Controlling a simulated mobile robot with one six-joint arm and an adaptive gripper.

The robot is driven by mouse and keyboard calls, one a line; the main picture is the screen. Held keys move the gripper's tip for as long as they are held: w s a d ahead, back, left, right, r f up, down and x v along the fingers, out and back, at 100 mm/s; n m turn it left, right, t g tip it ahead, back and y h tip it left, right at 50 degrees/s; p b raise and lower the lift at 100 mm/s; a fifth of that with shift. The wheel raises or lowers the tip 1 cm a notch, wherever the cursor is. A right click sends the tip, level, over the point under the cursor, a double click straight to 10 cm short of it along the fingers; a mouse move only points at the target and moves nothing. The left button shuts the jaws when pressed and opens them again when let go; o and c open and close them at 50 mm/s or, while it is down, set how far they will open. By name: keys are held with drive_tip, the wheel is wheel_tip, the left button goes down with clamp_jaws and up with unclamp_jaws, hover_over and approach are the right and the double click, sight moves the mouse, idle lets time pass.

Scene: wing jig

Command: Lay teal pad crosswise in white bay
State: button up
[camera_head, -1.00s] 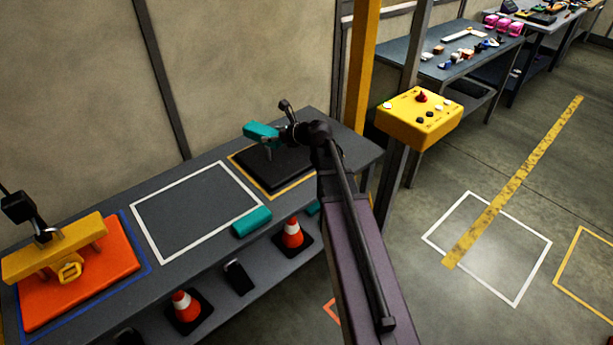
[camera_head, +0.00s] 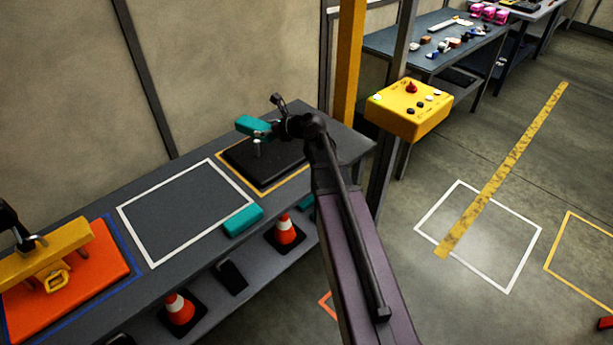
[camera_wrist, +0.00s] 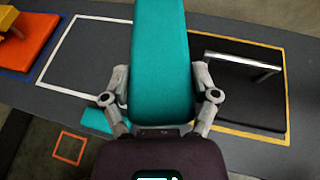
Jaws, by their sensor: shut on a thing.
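A teal pad (camera_wrist: 161,60) is held between the fingers of my gripper (camera_wrist: 161,97), which is shut on it. In the head view the held pad (camera_head: 252,126) is raised above the bench, near the black plate in the yellow outline. The white bay (camera_head: 151,263), a white outline on the grey bench, is empty inside and lies left of my gripper (camera_head: 268,131). In the wrist view the bay (camera_wrist: 41,68) is partly hidden behind the pad. A second teal pad (camera_head: 243,220) lies at the bay's front right corner, on the bench edge.
A black plate (camera_head: 285,160) with a metal handle fills the yellow bay. An orange plate (camera_head: 105,262) with a yellow fixture sits in the blue bay at left. A yellow control box (camera_head: 410,110) stands right of the bench. Cones (camera_head: 286,230) stand on the lower shelf.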

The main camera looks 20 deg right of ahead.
drive_tip(key=s+d+f+m+h+b, duration=0.1)
drive_tip(key=s+d+f+b, duration=0.3)
drive_tip(key=d, duration=0.5)
drive_tip(key=s+d+f+m+t+h+b, duration=0.1)
drive_tip(key=s+d+f+b, duration=0.2)
drive_tip(key=d+f+b, duration=0.4)
drive_tip(key=s+d+f+m+h+b, duration=0.1)
drive_tip(key=s+d+f+b, duration=0.3)
drive_tip(key=d, duration=0.7)
wheel_tip(320, 180, down, 2)
drive_tip(key=shift+s+f+t+b, duration=0.25)
drive_tip(key=shift+s+t+b, duration=0.1)
drive_tip(key=shift+b, duration=0.55)
drive_tip(key=shift+w+a, duration=0.1)
drive_tip(key=w+a+f+b, duration=0.1)
drive_tip(key=w+a, duration=0.9)
drive_tip(key=w, duration=0.2)
drive_tip(key=shift+w+f, duration=0.15)
drive_tip(key=shift+f, duration=0.1)
drive_tip(key=shift+f+b, duration=0.15)
drive_tip(key=shift+b, duration=0.25)
drive_tip(key=shift+f+b, duration=1.65)
drive_tip(key=shift+f+b, duration=0.55)
